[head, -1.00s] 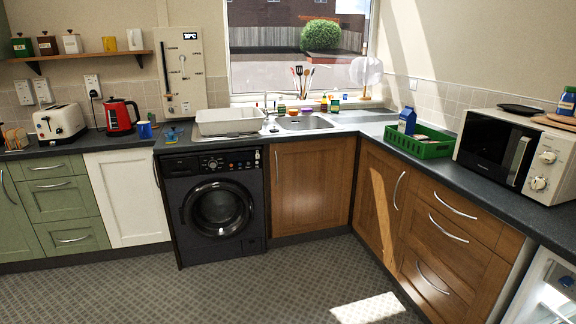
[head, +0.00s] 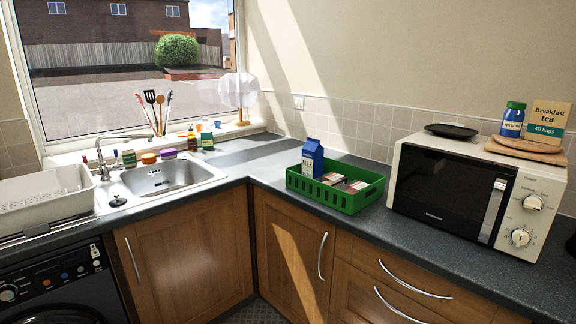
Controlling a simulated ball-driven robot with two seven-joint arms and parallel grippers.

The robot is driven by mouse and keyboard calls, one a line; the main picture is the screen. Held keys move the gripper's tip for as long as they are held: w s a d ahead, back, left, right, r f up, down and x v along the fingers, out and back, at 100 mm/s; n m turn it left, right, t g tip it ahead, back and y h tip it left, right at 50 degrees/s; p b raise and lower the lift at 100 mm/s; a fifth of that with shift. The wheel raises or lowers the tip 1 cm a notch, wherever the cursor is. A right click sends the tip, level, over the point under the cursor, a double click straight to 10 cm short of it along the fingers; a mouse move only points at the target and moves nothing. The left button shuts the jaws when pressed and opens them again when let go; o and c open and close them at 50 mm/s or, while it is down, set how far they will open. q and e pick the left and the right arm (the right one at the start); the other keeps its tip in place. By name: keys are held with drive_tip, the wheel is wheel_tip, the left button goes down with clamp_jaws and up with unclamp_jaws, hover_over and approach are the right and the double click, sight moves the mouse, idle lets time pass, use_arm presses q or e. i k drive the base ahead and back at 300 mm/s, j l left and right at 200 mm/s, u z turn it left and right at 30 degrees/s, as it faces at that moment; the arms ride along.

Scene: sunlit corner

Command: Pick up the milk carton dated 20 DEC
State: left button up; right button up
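A blue and white milk carton (head: 312,160) stands upright in the left part of a green crate (head: 338,192) on the right-hand worktop. Its white front reads MILK; any date on it is too small to read. Several small flat packs (head: 344,182) lie in the crate beside it. I see no other milk carton. Neither of my grippers shows in the head view.
A microwave (head: 470,194) stands close to the right of the crate. A sink (head: 162,178) with small jars behind it and a dish rack (head: 40,203) are to the left. Dark worktop (head: 262,172) is clear left of the crate.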

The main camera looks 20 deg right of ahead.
sight(312, 152)
drive_tip(key=i+z, duration=0.3)
drive_tip(key=i, duration=0.35)
drive_tip(key=i+j+z, duration=0.3)
drive_tip(key=i, duration=0.35)
drive_tip(key=l, duration=0.1)
